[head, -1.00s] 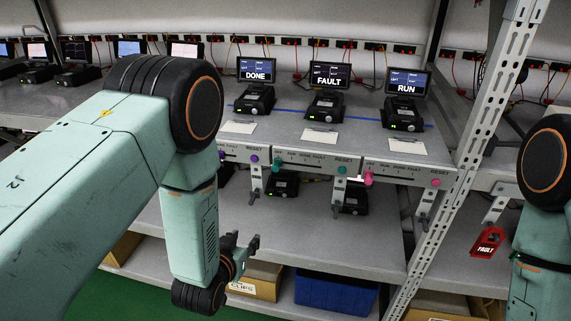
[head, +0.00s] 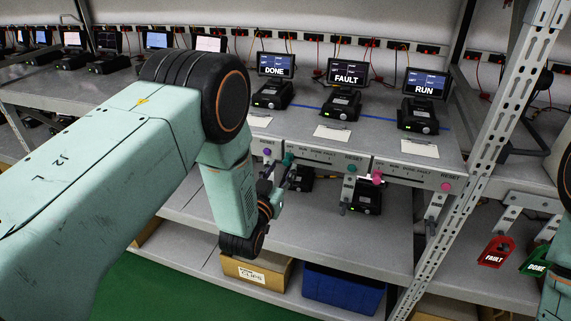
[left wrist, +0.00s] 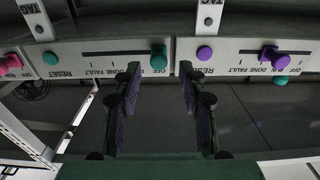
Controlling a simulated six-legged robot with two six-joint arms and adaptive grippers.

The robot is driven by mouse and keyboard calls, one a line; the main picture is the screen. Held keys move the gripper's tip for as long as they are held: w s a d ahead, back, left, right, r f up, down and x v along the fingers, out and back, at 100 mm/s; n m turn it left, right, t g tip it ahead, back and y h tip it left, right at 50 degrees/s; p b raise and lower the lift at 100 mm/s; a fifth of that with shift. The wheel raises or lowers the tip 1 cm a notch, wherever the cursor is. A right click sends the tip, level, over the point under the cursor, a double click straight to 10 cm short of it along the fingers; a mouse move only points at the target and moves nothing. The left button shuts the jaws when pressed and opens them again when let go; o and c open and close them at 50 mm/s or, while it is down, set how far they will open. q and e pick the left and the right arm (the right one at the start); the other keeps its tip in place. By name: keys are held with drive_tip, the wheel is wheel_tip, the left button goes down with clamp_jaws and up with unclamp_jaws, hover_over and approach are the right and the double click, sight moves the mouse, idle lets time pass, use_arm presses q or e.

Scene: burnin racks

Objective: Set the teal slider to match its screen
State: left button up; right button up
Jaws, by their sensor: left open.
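The teal slider knob (head: 289,158) is at the left, OFF end of the middle panel (head: 318,158) on the shelf front. The screen (head: 347,75) above that panel reads FAULT. In the left wrist view, which is upside down, the teal slider knob (left wrist: 159,57) shows between and beyond my open fingers. My left gripper (left wrist: 159,70) is open and empty; it also shows in the head view (head: 284,180), just below the knob. Contact cannot be told. The teal RESET button (left wrist: 50,58) is at the panel's other end. My right gripper is out of view.
Neighbouring panels have a purple slider (left wrist: 273,57), a purple button (left wrist: 204,53) and a pink slider (head: 377,178). A metal upright (head: 497,150) stands at right. Red FAULT (head: 496,251) and green DONE (head: 535,264) tags hang beyond it. The shelf below is partly clear.

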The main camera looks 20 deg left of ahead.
sight(288, 160)
use_arm(q)
drive_tip(key=shift+w+d+f, duration=0.1)
drive_tip(key=shift+w, duration=1.3)
clamp_jaws()
